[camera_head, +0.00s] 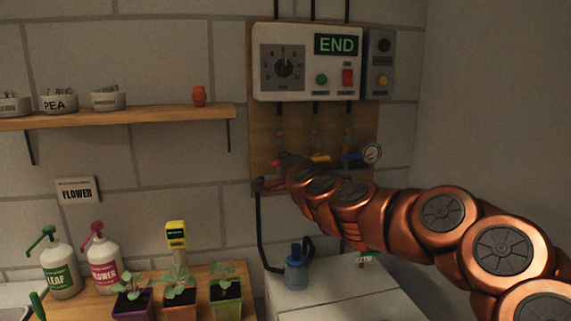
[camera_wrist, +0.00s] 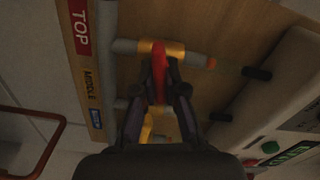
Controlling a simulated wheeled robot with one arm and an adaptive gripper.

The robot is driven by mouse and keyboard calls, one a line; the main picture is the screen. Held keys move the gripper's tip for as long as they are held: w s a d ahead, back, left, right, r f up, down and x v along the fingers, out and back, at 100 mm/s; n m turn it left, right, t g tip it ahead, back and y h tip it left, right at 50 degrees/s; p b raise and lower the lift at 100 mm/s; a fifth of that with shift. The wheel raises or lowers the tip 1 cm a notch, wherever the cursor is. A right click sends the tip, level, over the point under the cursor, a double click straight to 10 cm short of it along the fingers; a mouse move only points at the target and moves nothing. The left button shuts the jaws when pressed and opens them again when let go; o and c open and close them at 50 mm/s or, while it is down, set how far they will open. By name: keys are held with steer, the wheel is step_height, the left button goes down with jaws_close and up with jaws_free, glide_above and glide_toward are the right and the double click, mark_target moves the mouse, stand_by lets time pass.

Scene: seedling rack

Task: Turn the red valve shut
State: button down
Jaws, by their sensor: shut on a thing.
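In the wrist view the red valve (camera_wrist: 160,58) has a red handle on a brass body. The body sits in a grey pipe beside a red TOP label (camera_wrist: 80,28). My gripper (camera_wrist: 160,78) is shut on the red handle, one dark finger on each side. The handle appears to lie across the pipe; its exact angle is hard to tell. In the head view my gripper (camera_head: 280,172) is at the left side of the wooden board (camera_head: 258,130), and the red valve is mostly hidden by my arm and gripper.
A yellow valve handle (camera_head: 320,158), a blue one (camera_head: 352,155) and a round gauge (camera_head: 372,153) are close to the right. The white control box (camera_head: 300,90) showing END hangs above. A blue bottle (camera_head: 296,270) stands below. Potted seedlings (camera_head: 180,300) are lower left.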

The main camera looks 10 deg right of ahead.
steer(key=shift+a+m, duration=0.15)
steer(key=shift+m, duration=1.35)
steer(key=c, duration=1.5)
jaws_free()
steer(key=shift+s+a, duration=0.1)
steer(key=shift+o, duration=1.4)
steer(key=shift+d, duration=0.2)
steer(key=s, duration=1.2)
steer(key=shift+a, duration=0.2)
